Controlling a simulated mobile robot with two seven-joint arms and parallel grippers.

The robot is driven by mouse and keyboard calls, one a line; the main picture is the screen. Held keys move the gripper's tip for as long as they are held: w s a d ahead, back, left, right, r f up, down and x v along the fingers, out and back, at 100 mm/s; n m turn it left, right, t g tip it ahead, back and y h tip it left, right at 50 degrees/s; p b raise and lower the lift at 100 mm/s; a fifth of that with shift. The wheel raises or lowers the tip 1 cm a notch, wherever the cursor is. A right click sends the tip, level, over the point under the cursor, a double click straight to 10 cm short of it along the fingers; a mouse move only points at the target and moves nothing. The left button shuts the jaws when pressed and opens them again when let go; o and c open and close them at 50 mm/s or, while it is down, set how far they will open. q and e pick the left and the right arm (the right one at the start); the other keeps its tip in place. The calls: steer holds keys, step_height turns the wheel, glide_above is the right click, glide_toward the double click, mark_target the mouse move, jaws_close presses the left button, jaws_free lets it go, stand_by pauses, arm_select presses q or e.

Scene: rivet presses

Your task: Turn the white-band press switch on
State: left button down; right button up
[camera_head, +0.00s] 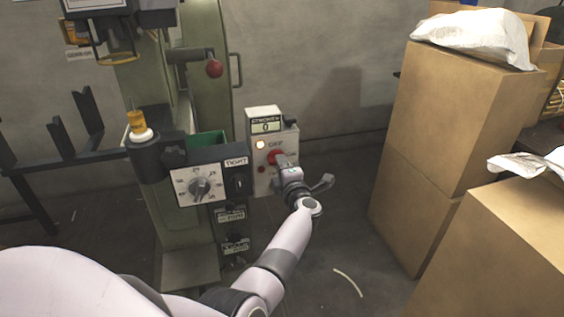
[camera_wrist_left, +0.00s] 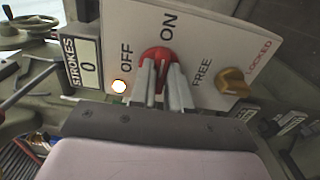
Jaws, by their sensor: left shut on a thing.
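The press (camera_head: 208,100) is a green machine. A yellow piece with a white ring (camera_head: 140,133) stands on its dark holder. Its white switch panel (camera_head: 262,125) has a red rotary switch, seen in the head view (camera_head: 276,156) and the left wrist view (camera_wrist_left: 157,55). OFF and ON are printed around the switch. A lamp (camera_wrist_left: 119,87) beside OFF glows white. My left gripper (camera_head: 280,165) is shut on the red switch, one finger on each side in the wrist view (camera_wrist_left: 160,78). The fingers partly hide the switch, so I cannot tell its pointer direction. My right gripper is out of view.
The STROKES counter (camera_wrist_left: 88,67) reads 0. A yellow knob (camera_wrist_left: 232,82) sits between FREE and LOCKED. A dial panel (camera_head: 199,187) is left of the switch panel. Cardboard boxes (camera_head: 450,120) stand at the right. Floor between the press and boxes is mostly clear.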

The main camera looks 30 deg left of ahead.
arm_select(q)
steer(key=shift+m, duration=0.3)
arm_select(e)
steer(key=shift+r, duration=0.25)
arm_select(q)
steer(key=c, duration=1.1)
jaws_free()
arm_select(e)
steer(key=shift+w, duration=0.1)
arm_select(q)
steer(key=shift+d, duration=0.1)
